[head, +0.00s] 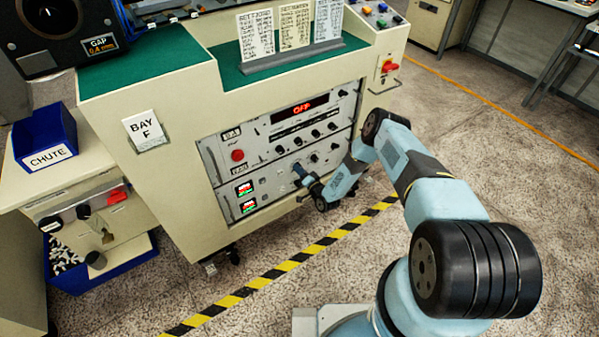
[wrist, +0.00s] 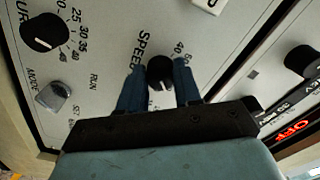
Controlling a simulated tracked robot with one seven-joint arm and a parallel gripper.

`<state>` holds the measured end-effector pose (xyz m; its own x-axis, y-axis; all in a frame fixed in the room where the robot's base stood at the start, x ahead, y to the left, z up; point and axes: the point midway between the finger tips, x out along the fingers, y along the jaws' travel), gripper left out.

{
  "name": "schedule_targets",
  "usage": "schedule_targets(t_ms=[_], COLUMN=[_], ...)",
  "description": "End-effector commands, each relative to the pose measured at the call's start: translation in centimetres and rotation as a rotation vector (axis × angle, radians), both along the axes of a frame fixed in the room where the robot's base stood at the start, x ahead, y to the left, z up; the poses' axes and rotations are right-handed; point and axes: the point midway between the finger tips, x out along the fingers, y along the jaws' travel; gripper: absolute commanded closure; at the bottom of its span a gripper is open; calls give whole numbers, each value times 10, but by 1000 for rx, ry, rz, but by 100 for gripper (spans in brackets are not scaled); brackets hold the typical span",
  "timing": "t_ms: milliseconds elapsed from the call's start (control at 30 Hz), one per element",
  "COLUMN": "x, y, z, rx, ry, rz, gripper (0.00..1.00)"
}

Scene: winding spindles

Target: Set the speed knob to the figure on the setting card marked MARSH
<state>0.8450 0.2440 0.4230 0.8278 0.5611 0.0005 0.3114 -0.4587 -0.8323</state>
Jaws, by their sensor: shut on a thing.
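The speed knob (wrist: 160,72) is a round black knob on the grey panel, with the word SPEED beside it in the wrist view. My gripper (wrist: 159,82) is shut on it, with one blue finger on each side. Some scale figures show beside the fingers; the knob's pointer is not clear. In the head view my gripper (head: 300,172) is at the control panel (head: 208,152). Three setting cards stand in a holder on top of the cabinet: left (head: 256,34), middle (head: 294,25) and right (head: 327,19). Their writing is too small to read, so I cannot tell which is MARSH.
A red display (wrist: 294,130) reads OFF. Another black knob (wrist: 44,32) and a grey MODE switch (wrist: 53,97) are near the speed knob. A blue CHUTE bin (head: 44,135) stands at the left. The floor before the cabinet has a yellow-black stripe (head: 287,266).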

Motion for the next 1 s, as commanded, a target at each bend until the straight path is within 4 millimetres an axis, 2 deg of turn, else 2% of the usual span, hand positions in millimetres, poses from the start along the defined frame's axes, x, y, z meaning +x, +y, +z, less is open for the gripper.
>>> schedule_targets(t_ms=[33, 67, 300, 667, 767, 1000], x=[0, 0, 0, -5, -15, -54], y=[-1, -1, -1, -5, -13, -38], z=[-1, -1, -1, -1, -1, -2], rx=[-1, -1, -2, -1, -2, -2], ry=[2, 2, 1, 2, 2, 4], rz=[-2, -2, -1, -2, -3, -3], gripper=[97, 64, 41, 41, 41, 41])
